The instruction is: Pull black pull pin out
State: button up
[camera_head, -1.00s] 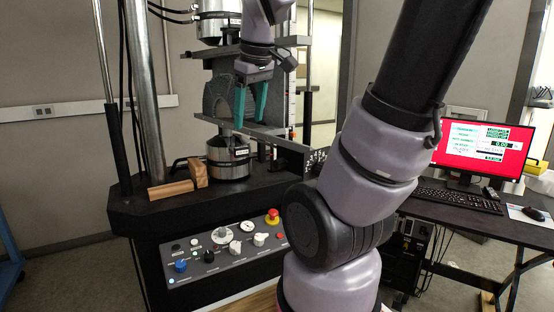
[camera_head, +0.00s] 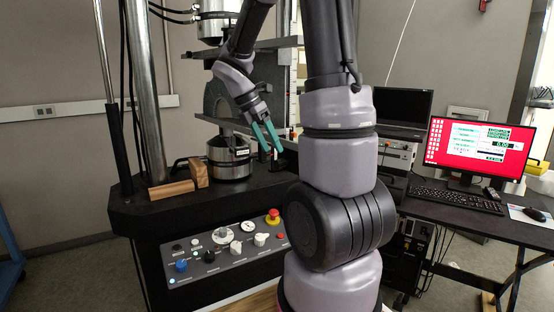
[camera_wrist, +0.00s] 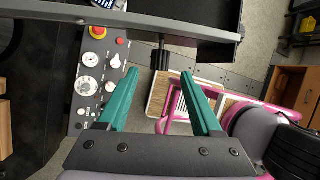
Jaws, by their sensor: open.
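A dark, ribbed knob on a thin stem, which looks like the black pull pin (camera_wrist: 160,59), shows in the wrist view, sticking out from a grey metal bar (camera_wrist: 120,20). My gripper (camera_wrist: 160,74) has two teal fingers, spread apart and empty. The knob appears in line with the gap between the fingertips, just past them; I cannot tell the distance. In the head view my gripper (camera_head: 271,150) points down and right in front of the testing machine. The pin is not clearly seen there among the dark parts near the fingertips.
A steel cylinder fixture (camera_head: 230,158) and wooden blocks (camera_head: 180,187) stand on the machine's black table (camera_head: 190,212). A control panel (camera_head: 225,245) with a red button (camera_head: 273,216) is below. A red-screened monitor (camera_head: 478,150) is at right.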

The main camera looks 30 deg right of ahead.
aim_at(283, 163)
jog(key=shift+x, duration=2.65)
grip_shut()
